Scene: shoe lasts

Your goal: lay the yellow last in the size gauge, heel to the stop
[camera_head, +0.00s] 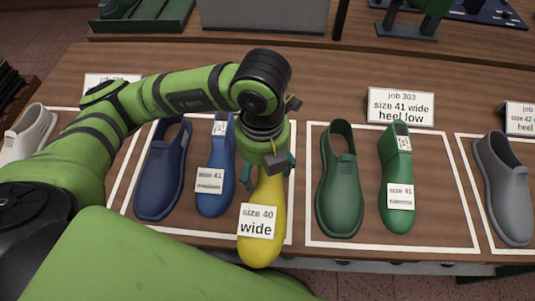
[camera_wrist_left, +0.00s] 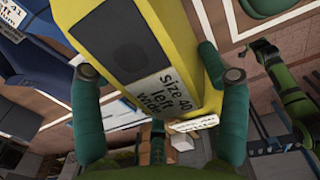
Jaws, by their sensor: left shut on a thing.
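The yellow last (camera_head: 264,203) carries a white label reading "size 40 wide". I cannot pick out the size gauge with certainty. My right gripper is not clearly seen.
A navy shoe (camera_head: 160,175) and blue last (camera_head: 213,165) stand to the left. A green shoe (camera_head: 340,185) and green last (camera_head: 396,165) stand to the right, behind them a job 303 card (camera_head: 400,106). A grey shoe (camera_head: 503,190) stands further right. A green tray (camera_head: 145,18) is at back left.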

